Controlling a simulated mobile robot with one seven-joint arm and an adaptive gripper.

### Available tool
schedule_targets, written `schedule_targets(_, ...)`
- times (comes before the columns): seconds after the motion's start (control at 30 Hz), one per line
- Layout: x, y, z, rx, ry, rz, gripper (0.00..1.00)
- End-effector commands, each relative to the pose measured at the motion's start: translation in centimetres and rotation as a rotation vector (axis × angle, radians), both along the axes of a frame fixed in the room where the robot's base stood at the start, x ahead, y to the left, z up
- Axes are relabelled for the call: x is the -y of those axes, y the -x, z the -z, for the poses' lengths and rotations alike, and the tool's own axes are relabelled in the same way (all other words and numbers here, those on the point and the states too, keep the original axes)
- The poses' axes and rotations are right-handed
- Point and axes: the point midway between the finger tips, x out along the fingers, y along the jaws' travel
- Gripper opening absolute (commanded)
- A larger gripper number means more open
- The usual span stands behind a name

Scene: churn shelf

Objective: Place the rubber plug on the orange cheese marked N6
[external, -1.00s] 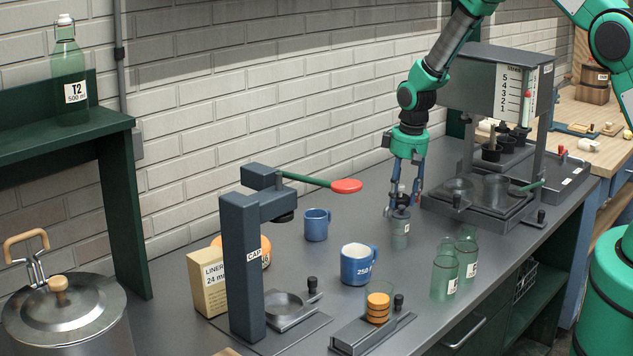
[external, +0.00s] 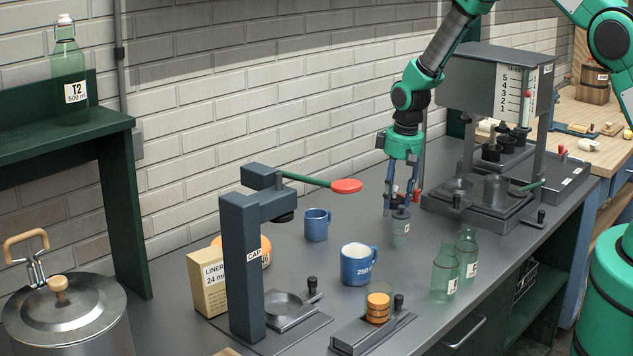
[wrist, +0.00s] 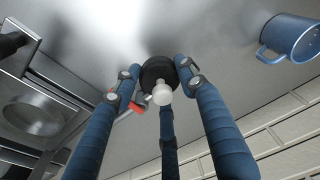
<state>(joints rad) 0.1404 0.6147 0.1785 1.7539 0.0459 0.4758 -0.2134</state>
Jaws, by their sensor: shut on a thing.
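My gripper (external: 401,208) is shut on a dark round plug (wrist: 158,72) with a pale knob, which looks like the rubber plug.
The capping press (external: 243,265) with its red-tipped lever stands beside the orange thing. A liner box (external: 209,289), two blue mugs (external: 316,226), two green bottles (external: 446,272) and a stand with orange discs (external: 378,308) are nearby. A grey dispenser (external: 487,90) stands right.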

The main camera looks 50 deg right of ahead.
Motion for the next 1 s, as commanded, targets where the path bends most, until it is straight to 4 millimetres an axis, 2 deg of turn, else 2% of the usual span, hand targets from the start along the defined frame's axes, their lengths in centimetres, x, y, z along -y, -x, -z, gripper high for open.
schedule_targets(0.27,-7.4,-0.9,-1.2,0.001,-0.001,-0.112,0.15)
schedule_targets(0.53,-16.8,-0.9,-2.4,0.002,0.000,-0.254,0.15)
schedule_targets(0.8,-26.3,0.3,-3.5,0.002,-0.001,-0.396,0.15)
schedule_targets(1.0,-32.0,1.6,-4.2,0.003,-0.002,-0.484,0.15)
